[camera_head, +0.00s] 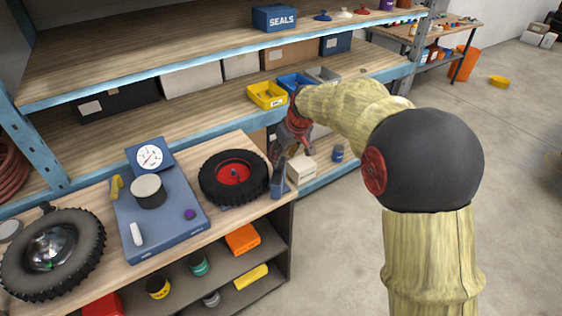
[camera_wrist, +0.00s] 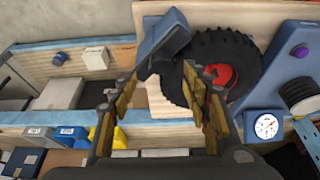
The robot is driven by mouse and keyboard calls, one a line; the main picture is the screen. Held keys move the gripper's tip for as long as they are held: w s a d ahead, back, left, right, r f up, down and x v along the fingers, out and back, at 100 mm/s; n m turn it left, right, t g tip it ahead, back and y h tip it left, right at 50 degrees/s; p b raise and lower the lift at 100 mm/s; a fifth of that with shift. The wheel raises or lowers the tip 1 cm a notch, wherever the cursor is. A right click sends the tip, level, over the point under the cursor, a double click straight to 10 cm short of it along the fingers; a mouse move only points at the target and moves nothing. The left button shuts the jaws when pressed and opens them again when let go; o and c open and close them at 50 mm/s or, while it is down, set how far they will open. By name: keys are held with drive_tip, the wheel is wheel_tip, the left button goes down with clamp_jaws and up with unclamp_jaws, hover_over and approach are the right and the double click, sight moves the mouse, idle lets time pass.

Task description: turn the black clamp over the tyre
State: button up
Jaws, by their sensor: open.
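The black tyre (camera_head: 208,181) with a red hub lies flat near the right end of the wooden bench. In the wrist view the tyre (camera_wrist: 243,48) shows at upper right, partly behind my right finger. The clamp (camera_head: 278,180), a dark blue-grey upright piece, stands beside the tyre at the bench's right edge. In the wrist view the clamp (camera_wrist: 163,36) slants just beyond my fingertips. My gripper (camera_head: 280,160) is just above the clamp, open and empty; its tan finger pads (camera_wrist: 158,88) show apart. I cannot tell whether a finger touches the clamp.
A blue base with a gauge (camera_head: 150,157) and a second wheel (camera_head: 82,240) stand left of the tyre. A pale box (camera_head: 301,168) is close right of my gripper. Shelving with a yellow bin (camera_head: 267,102) stands behind. Open floor lies at right.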

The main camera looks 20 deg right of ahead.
sight(280, 166)
drive_tip(key=shift+x, duration=2.55)
drive_tip(key=c, duration=0.3)
clamp_jaws()
drive_tip(key=shift+b, duration=0.3)
